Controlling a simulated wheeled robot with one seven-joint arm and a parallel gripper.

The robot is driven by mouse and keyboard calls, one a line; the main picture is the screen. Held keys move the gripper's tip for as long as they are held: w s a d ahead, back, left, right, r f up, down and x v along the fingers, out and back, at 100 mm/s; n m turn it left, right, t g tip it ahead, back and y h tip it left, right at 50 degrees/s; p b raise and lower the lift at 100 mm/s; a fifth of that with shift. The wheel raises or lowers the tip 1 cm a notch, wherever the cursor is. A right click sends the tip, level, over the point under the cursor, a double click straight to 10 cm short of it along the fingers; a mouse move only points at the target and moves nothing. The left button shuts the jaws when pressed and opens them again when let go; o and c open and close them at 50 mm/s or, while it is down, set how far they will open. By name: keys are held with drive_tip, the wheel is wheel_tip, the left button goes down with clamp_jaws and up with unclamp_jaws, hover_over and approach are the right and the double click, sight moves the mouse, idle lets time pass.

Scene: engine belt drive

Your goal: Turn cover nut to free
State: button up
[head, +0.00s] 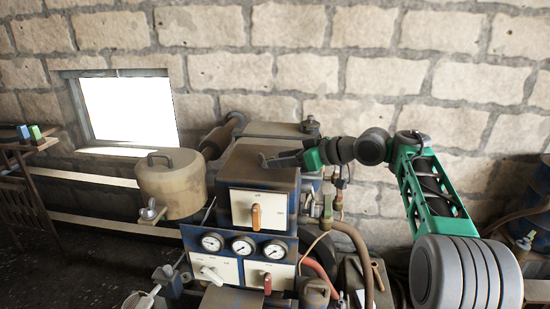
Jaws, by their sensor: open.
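A grey wing nut (151,211), which looks like the cover nut, sits at the lower front of a round tan cover (172,188) with a dark handle on top. Both are left of the blue engine box. My gripper (266,160) is open, to the right of the cover and apart from it. It appears over the top of the blue box, fingers pointing left. Its gap is small in this view and I see nothing between the fingers. The belt is not clearly visible.
The blue box (240,207) with an orange lever stands between my gripper and the nut. Below it are several gauges (243,246) and more levers. Pipes (350,235) and hoses rise at right. A stone wall (290,75) and a bright window (128,108) are behind.

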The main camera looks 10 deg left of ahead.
drive_tip(key=shift+x, duration=1.45)
drive_tip(key=shift+c, duration=0.5)
clamp_jaws()
